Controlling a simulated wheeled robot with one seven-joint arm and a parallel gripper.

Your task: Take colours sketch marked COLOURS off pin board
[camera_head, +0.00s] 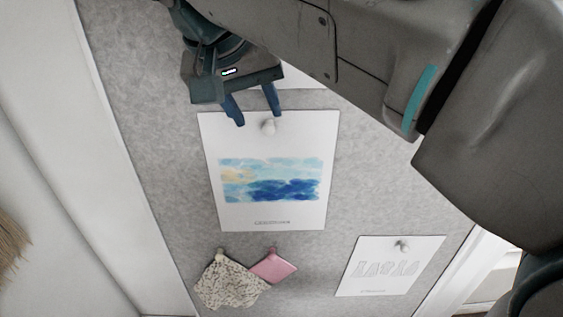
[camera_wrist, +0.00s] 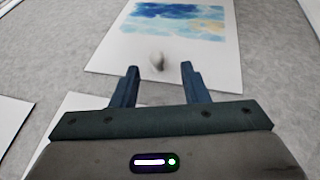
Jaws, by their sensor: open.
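The colours sketch (camera_head: 268,205) is a white sheet with a blue and yellow watercolour band, and it hangs on the grey pin board (camera_head: 350,190). The small lettering under the band is too small to read surely. A pale round pin (camera_head: 268,126) sits at its top edge. My gripper (camera_head: 254,119) is at the top of the sheet, its two fingers apart and empty. In the wrist view the fingers (camera_wrist: 158,75) point towards the pin (camera_wrist: 158,61), which lies just beyond and between the tips. The sketch (camera_wrist: 110,45) shows behind it.
A second sheet with line drawings (camera_head: 375,282) is pinned at lower right. A speckled cloth swatch (camera_head: 230,284) and a pink one (camera_head: 273,266) hang below the sketch. Part of another white sheet (camera_wrist: 72,108) shows by my gripper.

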